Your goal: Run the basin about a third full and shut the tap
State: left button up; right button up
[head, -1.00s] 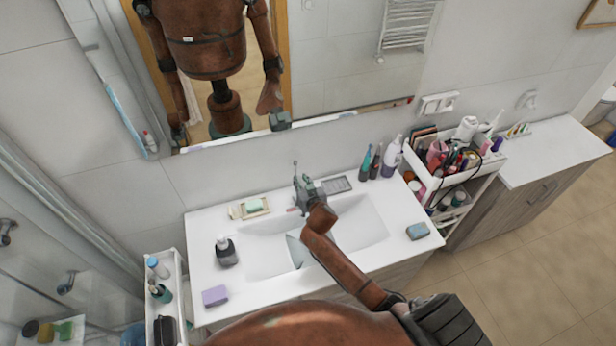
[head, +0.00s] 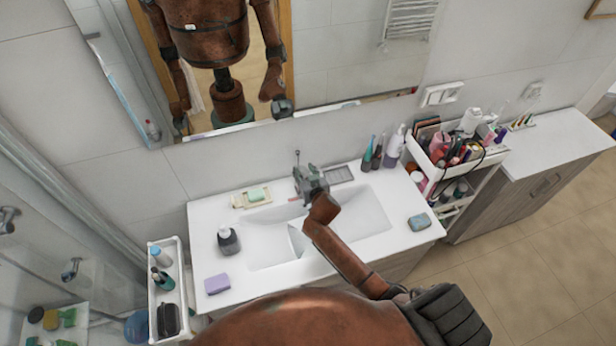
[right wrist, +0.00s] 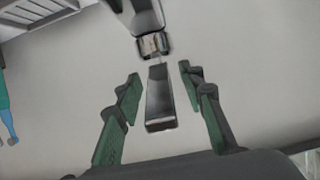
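The white basin (head: 368,218) is set in the white counter. My right arm reaches across it and hides its middle. My right gripper (head: 310,182) is at the tap, behind the basin. In the right wrist view, my right gripper (right wrist: 160,78) has its two green fingers apart, one on each side of the tap's dark, flat lever (right wrist: 160,98). Gaps show between lever and fingers. The tap's body is mostly hidden in the head view. A grey wedge shows in the basin beside my arm; I cannot tell whether it is water. My left gripper is not directly visible.
A soap dish (head: 252,198), dark pump bottle (head: 229,242), purple sponge (head: 217,284) and blue-grey sponge (head: 419,222) stand around the basin. Bottles (head: 392,150) stand at the back right. A full cart (head: 462,165) is right of the counter, a white rack (head: 155,300) left.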

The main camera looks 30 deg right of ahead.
jog(key=v, duration=1.1)
jog(key=shift+s+d, duration=0.15)
